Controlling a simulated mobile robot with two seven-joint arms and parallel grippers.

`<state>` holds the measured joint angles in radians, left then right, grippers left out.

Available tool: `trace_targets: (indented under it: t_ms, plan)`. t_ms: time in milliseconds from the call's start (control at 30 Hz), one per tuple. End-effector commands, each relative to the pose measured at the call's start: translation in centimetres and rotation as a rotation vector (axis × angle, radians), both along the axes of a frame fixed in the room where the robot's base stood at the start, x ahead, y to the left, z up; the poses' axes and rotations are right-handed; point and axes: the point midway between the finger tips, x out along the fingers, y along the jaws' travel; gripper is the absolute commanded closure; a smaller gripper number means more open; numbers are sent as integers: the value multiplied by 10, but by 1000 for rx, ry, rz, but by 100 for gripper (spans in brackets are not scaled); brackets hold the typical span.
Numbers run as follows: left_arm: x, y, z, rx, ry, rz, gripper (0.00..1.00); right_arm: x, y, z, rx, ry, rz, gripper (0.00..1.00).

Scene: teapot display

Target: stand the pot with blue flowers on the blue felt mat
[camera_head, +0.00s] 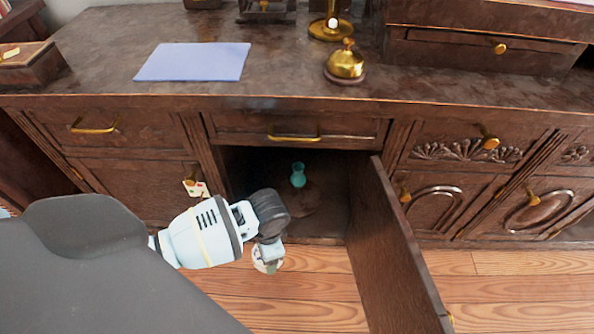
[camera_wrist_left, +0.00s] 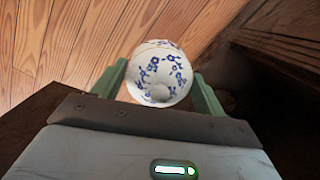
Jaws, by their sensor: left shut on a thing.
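The pot with blue flowers (camera_wrist_left: 155,68) is white and round, with its knobbed lid facing the camera in the left wrist view. My left gripper (camera_wrist_left: 160,74) is shut on it, with one green finger on each side. In the head view only a small part of the pot (camera_head: 266,267) shows below my left wrist, in front of the open cupboard and over the wood floor. The blue felt mat (camera_head: 195,62) lies flat and bare on the sideboard top, left of the middle. My right gripper is not in view.
The cupboard door (camera_head: 392,250) stands open, right of my left gripper. A teal vase (camera_head: 298,175) stands inside the cupboard. A brass bell (camera_head: 346,64) and a brass stand (camera_head: 331,28) are right of the mat. A wooden box (camera_head: 30,65) is at the left.

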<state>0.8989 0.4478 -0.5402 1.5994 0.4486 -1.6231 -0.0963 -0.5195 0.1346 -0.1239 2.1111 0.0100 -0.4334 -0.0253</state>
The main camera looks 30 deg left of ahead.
Motion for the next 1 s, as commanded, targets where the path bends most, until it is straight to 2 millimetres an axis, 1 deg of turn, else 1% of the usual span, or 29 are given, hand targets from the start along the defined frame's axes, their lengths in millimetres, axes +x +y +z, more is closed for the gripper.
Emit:
trace_targets:
  t_ms: [33,67,100,167,200,267,300,400,467,600,700,833,1000]
  plan:
    - [12,-6,32,-2,-17,45,56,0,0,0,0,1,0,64]
    - [15,-9,49,-2,-17,75,56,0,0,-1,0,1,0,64]
    - [20,-14,71,-2,-17,112,56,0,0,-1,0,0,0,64]
    - [25,-21,104,-2,-19,163,56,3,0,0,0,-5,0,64]
    - [28,-25,125,-1,-18,196,56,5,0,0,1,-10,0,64]
    - [30,-31,156,0,-18,239,56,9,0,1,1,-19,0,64]
    - [30,-35,174,1,-16,267,56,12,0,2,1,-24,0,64]
    - [30,-40,210,3,-16,323,56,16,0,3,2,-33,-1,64]
    - [29,-42,229,4,-15,354,56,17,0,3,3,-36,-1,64]
    - [22,-46,276,1,-15,442,56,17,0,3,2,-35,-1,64]
    - [17,-46,300,1,-11,501,56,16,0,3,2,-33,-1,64]
    - [13,-46,319,0,-7,554,56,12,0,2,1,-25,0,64]
    - [11,-46,330,-2,-3,587,56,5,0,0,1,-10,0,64]
